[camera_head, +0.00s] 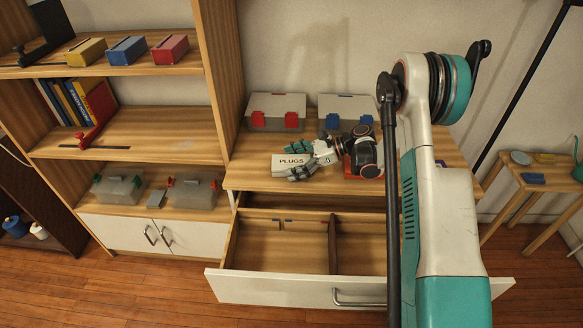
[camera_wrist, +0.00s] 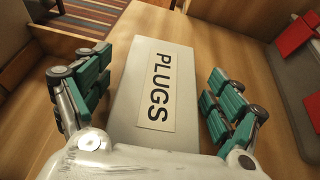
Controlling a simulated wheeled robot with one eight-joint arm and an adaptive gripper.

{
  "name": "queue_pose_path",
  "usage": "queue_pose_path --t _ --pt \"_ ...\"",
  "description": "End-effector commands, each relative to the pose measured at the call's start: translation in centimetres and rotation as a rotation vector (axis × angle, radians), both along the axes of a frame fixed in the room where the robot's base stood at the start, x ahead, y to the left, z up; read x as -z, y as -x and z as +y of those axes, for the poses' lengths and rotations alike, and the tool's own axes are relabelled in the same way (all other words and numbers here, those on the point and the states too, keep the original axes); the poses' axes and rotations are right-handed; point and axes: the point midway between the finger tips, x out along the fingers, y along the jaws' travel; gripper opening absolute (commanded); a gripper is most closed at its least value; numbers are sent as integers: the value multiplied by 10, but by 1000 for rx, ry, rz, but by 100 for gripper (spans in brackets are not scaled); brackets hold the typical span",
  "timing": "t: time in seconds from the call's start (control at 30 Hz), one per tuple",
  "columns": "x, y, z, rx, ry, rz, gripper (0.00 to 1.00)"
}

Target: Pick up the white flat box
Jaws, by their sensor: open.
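The white flat box (camera_head: 292,160) carries a PLUGS label and lies flat on the wooden desktop in the head view. In the wrist view the box (camera_wrist: 140,75) lies lengthwise between the two finger sets of my gripper (camera_wrist: 160,105). The fingers are spread, one set on each side of the box, with narrow gaps showing between them and its sides. My gripper (camera_head: 312,167) covers the right part of the box in the head view. The near end of the box is hidden under my wrist in the wrist view.
Behind the box stand a grey case with red latches (camera_head: 275,112) and one with blue latches (camera_head: 346,108). An open, divided drawer (camera_head: 290,290) juts out below the desktop (camera_head: 245,180). A shelf unit (camera_head: 216,80) rises at the left.

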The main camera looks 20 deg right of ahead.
Motion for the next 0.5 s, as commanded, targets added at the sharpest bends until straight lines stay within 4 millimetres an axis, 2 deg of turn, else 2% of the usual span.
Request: queue_pose_path --t 0.1,0.3,0.33,0.5 --pt "-1 0 0 0 0 0 86" --pt "-1 0 -1 0 0 0 40" --pt "-1 0 -1 0 0 0 37" --pt "-1 0 -1 0 0 0 37"
